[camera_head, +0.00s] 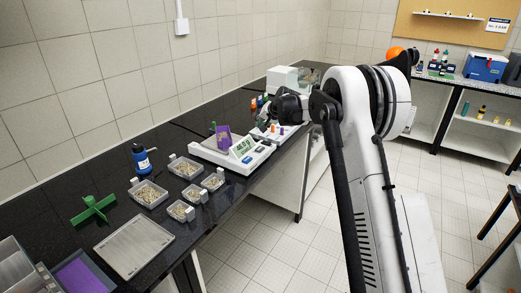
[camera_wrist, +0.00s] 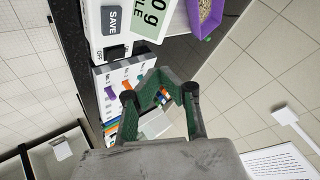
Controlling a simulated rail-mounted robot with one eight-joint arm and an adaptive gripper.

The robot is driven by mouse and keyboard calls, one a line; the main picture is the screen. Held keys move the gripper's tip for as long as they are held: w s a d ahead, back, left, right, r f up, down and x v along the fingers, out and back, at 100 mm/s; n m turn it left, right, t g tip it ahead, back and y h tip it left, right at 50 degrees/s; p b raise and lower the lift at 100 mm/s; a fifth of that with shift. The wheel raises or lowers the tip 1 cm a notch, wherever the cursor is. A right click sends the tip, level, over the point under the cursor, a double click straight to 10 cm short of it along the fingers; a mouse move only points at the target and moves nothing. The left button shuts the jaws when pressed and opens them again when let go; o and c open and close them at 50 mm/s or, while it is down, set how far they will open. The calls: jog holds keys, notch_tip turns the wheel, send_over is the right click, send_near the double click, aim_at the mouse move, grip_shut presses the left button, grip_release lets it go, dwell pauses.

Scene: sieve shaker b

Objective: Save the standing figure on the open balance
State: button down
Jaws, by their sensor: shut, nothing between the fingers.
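The open balance (camera_head: 236,158) is a white unit on the black bench, with a lit green display (camera_head: 243,146) and a purple sample tray (camera_head: 223,137) on top. The head view's figure is too small to read surely. In the wrist view the display (camera_wrist: 152,18) is cut off, showing a figure ending in "0 g" and the letters "LE". The grey SAVE key (camera_wrist: 113,19) is at the top left, above an ON/OFF switch (camera_wrist: 115,51). My gripper (camera_wrist: 158,80) is shut and empty, below the key in that view and apart from it.
A white unit with coloured parts (camera_wrist: 115,90) is close beside my fingers. The floor is clear.

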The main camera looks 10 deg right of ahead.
jog(key=shift+f, duration=0.15)
jog(key=b, duration=0.3)
send_over(260, 149)
notch_tip(260, 149, down, 7)
jog(key=shift+w+d+f, duration=0.1)
jog(key=shift+w, duration=0.05)
jog(key=shift+f+b, duration=0.5)
jog(key=shift+f, duration=0.15)
dwell(1.0)
jog(key=shift+f+b, duration=0.45)
jog(key=shift+f+b, duration=0.4)
jog(key=shift+f, duration=0.05)
dwell(0.7)
jog(key=shift+r, duration=0.9)
jog(key=shift+r, duration=0.15)
